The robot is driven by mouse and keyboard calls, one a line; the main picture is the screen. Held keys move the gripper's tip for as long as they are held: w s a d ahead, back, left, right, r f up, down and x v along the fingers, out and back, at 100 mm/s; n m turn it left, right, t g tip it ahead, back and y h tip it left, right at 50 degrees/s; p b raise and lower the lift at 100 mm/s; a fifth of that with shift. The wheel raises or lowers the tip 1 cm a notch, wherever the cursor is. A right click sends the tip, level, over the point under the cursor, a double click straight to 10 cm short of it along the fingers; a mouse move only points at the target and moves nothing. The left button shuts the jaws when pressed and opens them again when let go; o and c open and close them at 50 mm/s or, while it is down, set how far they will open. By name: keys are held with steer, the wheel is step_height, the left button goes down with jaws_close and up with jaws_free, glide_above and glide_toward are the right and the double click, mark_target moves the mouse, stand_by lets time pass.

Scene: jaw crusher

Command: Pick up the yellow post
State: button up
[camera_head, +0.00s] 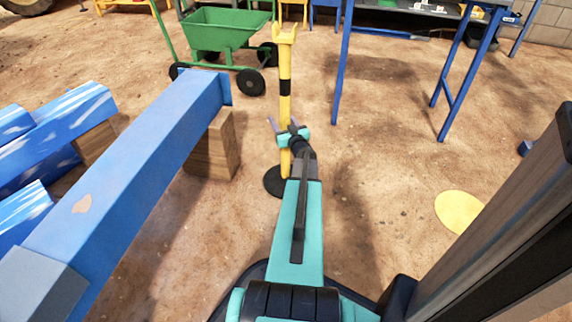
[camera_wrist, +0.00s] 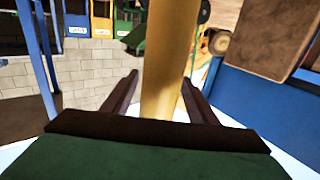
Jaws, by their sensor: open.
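The yellow post (camera_head: 285,60) stands upright on a round dark base, with a black band partway up and a forked top. My gripper (camera_head: 287,124) is at the post's lower half, below the black band, and overlaps it in the head view. In the wrist view the post (camera_wrist: 170,55) runs between the two fingers of my gripper (camera_wrist: 158,82). The jaws are open, with a visible gap on each side of the post near the tips. The lower part of the post is partly hidden by my gripper in the head view.
A large blue beam (camera_head: 140,165) on wooden blocks (camera_head: 213,150) lies close left of the post. A green wheelbarrow (camera_head: 220,35) stands behind. A blue-legged table (camera_head: 443,80) is at the back right. A flat yellow disc (camera_head: 459,211) lies on open dirt floor at right.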

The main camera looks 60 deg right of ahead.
jaws_close()
steer(key=shift+a, duration=0.1)
stand_by(1.2)
steer(key=shift+r, duration=0.1)
